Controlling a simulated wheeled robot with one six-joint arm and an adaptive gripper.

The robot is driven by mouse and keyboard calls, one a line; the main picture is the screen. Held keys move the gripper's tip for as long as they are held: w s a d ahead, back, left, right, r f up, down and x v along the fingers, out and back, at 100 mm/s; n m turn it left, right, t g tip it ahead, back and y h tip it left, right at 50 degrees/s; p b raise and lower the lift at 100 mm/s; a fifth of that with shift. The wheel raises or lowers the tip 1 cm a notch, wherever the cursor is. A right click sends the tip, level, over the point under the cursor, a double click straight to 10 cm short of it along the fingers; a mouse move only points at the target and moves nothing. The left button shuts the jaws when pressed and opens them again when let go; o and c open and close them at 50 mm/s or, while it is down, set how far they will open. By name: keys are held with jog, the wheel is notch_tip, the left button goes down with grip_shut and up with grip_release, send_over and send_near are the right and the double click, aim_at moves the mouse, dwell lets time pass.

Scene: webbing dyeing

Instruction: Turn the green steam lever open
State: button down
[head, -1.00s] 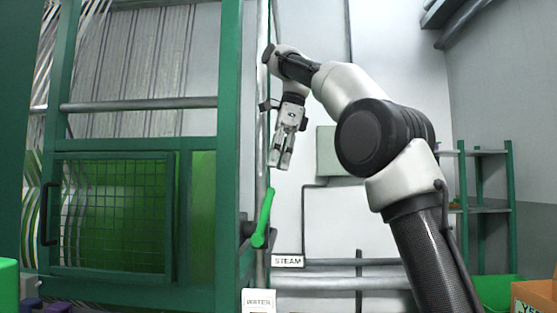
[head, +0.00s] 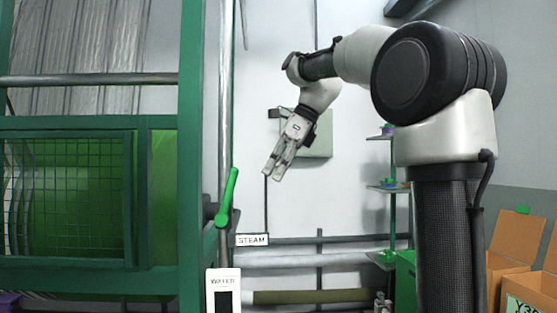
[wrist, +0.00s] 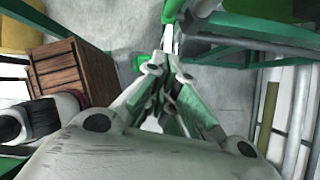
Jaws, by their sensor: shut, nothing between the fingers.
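The green steam lever (head: 229,194) is on a pipe at the right edge of the green machine frame, left of the STEAM sign (head: 252,240). Its handle points up, tilted slightly right. My gripper (head: 272,172) is shut and empty, pointing down and left. In the head view it appears right of the lever's upper end and a little higher, apart from it. In the wrist view my gripper (wrist: 172,62) also looks shut, and green parts show beyond its tips; I cannot tell which of them is the lever.
The green machine with a mesh door (head: 68,195) fills the left. A WATER sign (head: 223,284) stands below the lever. Horizontal pipes (head: 300,262) run along the wall. Cardboard boxes (head: 512,262) are at the right. A wooden crate (wrist: 70,72) shows in the wrist view.

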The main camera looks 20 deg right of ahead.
aim_at(235, 181)
jog(key=w+a+f, duration=0.3)
jog(key=a, duration=0.2)
jog(key=shift+a, duration=0.3)
jog(key=shift+f, duration=0.1)
jog(key=a+r, duration=0.1)
jog(key=w+a+h, duration=0.1)
jog(key=a, duration=0.1)
jog(key=shift+r, duration=0.4)
